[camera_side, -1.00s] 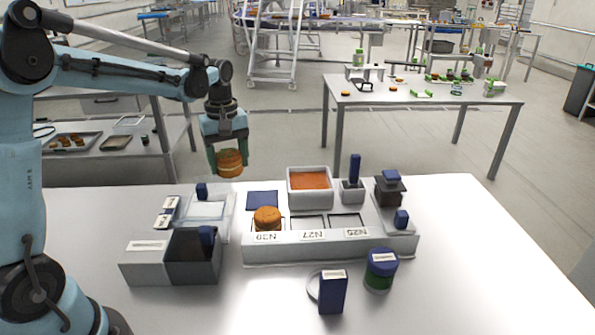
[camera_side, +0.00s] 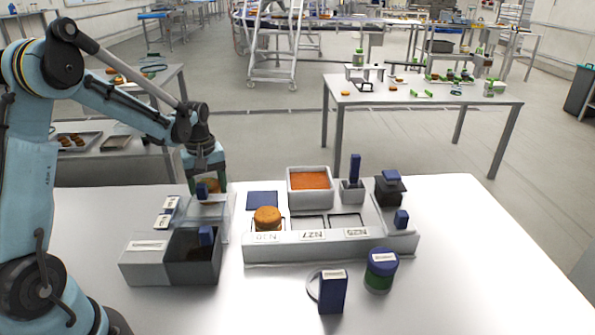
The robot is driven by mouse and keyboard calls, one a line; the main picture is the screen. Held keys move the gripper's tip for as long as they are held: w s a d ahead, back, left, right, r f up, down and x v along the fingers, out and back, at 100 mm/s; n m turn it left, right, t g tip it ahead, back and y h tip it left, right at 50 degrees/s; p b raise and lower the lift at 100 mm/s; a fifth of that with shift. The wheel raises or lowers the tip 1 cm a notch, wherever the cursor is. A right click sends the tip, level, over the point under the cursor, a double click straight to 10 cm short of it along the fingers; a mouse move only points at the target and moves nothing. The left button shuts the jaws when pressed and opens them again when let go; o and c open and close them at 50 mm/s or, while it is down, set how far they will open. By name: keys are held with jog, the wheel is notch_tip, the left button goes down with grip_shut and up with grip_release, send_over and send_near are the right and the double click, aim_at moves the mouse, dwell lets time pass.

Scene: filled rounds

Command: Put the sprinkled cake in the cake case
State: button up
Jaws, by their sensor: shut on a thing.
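My gripper (camera_side: 208,183) points down at the back left of the table, shut on an orange-brown round cake (camera_side: 211,184). The cake is partly hidden by the fingers and by a blue knob; sprinkles are too small to make out. It is just above or at the back of a pale, clear-walled case (camera_side: 207,212) with the blue knob (camera_side: 202,191) at its back; I cannot tell whether it touches. A grey box (camera_side: 145,262) with a dark open compartment stands in front. No label that I can read marks either as the cake case.
A second round cake (camera_side: 267,217) sits in the left slot of a white labelled rack (camera_side: 330,246); its other two slots look empty. An orange-filled tray (camera_side: 310,181) stands behind. A blue box (camera_side: 332,292) and a blue-lidded jar (camera_side: 380,270) stand in front. The right table end is clear.

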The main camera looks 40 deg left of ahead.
aim_at(208, 183)
jog(key=shift+f, duration=0.6)
jog(key=shift+f, duration=0.15)
jog(key=o, duration=0.7)
notch_tip(208, 183, up, 12)
jog(key=shift+d+r, duration=0.1)
jog(key=shift+r, duration=0.05)
jog(key=shift+s+d+r+m+t, duration=0.1)
jog(key=shift+s+d+m+t, duration=1.25)
jog(key=shift+d+m, duration=1.3)
jog(key=shift+s+d+r+m+t, duration=0.1)
jog(key=shift+s+d+m+t, duration=1.35)
jog(key=shift+d, duration=2.05)
jog(key=shift+s+d+r+m+t, duration=0.1)
jog(key=shift+s+d+m+t, duration=0.7)
jog(key=shift+s+d+m, duration=1.5)
